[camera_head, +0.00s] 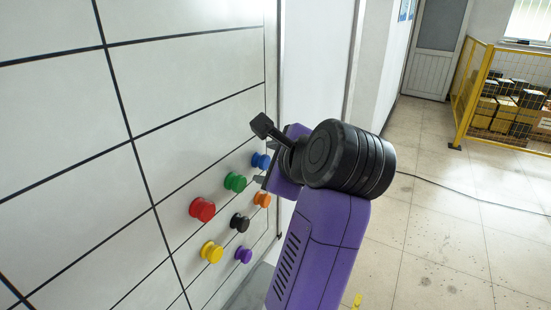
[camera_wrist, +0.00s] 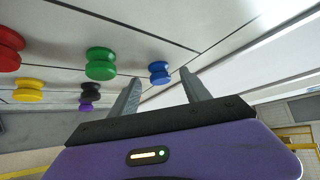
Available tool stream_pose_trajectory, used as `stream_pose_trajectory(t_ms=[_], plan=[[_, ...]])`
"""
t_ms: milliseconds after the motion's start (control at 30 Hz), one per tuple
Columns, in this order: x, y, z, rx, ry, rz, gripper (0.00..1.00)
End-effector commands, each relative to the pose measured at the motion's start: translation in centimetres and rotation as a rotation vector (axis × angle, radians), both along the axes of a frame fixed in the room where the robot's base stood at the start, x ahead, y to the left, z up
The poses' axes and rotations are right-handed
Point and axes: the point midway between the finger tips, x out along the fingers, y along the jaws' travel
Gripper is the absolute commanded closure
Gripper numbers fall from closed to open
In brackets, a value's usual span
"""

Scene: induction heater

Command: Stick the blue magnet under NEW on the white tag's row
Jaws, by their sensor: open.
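The blue magnet (camera_head: 261,160) sticks on the white gridded board (camera_head: 200,85), at the top right of a cluster of coloured magnets. In the wrist view the blue magnet (camera_wrist: 158,72) shows between the two finger lines of my gripper (camera_wrist: 160,76), just beyond the tips. My gripper is open and holds nothing. In the head view my gripper and wrist partly cover the area right of the blue magnet. No NEW heading and no white tag can be seen in either view.
Green (camera_head: 235,182), orange (camera_head: 262,199), red (camera_head: 203,209), black (camera_head: 239,222), yellow (camera_head: 211,252) and purple (camera_head: 243,255) magnets sit close by on the board. The board cells above and left are bare. A yellow fence (camera_head: 487,95) stands far right.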

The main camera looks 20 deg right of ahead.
Motion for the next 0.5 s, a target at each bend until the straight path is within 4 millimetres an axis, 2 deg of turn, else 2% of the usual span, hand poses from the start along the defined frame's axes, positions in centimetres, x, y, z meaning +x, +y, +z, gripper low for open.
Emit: stream_pose_trajectory(t_ms=[200,433,467,500], plan=[[1.10,0.02,-0.61,-0.001,-0.001,0.001,0.45],[1.16,0.03,-0.67,-0.001,-0.001,0.001,0.45],[1.16,0.03,-0.67,-0.001,-0.001,0.001,0.47],[1.15,0.03,-0.67,-0.001,-0.001,0.001,0.55]])
